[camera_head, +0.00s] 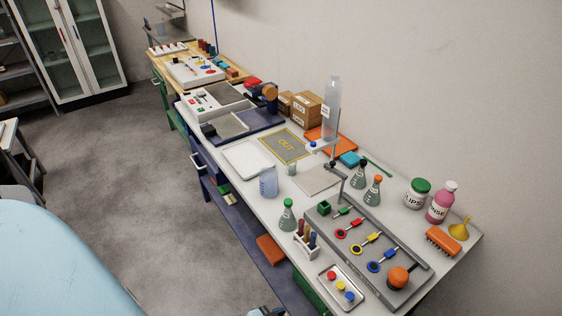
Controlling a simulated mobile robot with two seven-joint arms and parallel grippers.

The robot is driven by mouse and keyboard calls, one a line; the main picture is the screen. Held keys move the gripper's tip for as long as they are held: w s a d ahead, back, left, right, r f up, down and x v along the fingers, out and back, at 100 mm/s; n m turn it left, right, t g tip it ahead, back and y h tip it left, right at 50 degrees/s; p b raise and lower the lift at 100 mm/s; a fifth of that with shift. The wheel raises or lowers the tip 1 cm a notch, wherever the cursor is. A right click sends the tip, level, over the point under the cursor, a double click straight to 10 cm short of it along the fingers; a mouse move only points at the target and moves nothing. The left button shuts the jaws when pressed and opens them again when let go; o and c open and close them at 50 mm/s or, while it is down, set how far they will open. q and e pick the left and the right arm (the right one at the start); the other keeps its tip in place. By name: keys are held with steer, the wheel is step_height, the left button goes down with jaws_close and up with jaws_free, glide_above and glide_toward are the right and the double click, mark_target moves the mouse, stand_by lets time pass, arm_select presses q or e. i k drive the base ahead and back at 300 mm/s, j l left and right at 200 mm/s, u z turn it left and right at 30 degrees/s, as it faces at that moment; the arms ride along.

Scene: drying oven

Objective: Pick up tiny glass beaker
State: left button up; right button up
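A tiny glass beaker (291,168) stands upright on the white bench top, just in front of the mat marked OUT (285,146). It is small, clear and hard to make out. A larger pale blue translucent beaker (268,183) stands to its left and nearer the front edge. Neither gripper can be made out. A small dark and blue piece shows at the bottom edge, too cut off to identify.
A white board (246,160) and a beige board (318,179) lie near the beaker. A tall clear bottle on a stand (331,110) rises behind. Flasks (373,191), a grey tool panel (375,280) and a tube rack (306,244) crowd the near end. Floor (170,190) left of the bench is clear.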

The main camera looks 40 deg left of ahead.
mark_target(291, 168)
steer(key=i+j, duration=0.1)
steer(key=j, duration=0.55)
steer(key=i+j, duration=0.1)
steer(key=j, duration=0.6)
steer(key=i+j, duration=0.1)
steer(key=j, duration=0.55)
steer(key=i+j, duration=0.1)
steer(key=j, duration=1.25)
steer(key=i, duration=0.05)
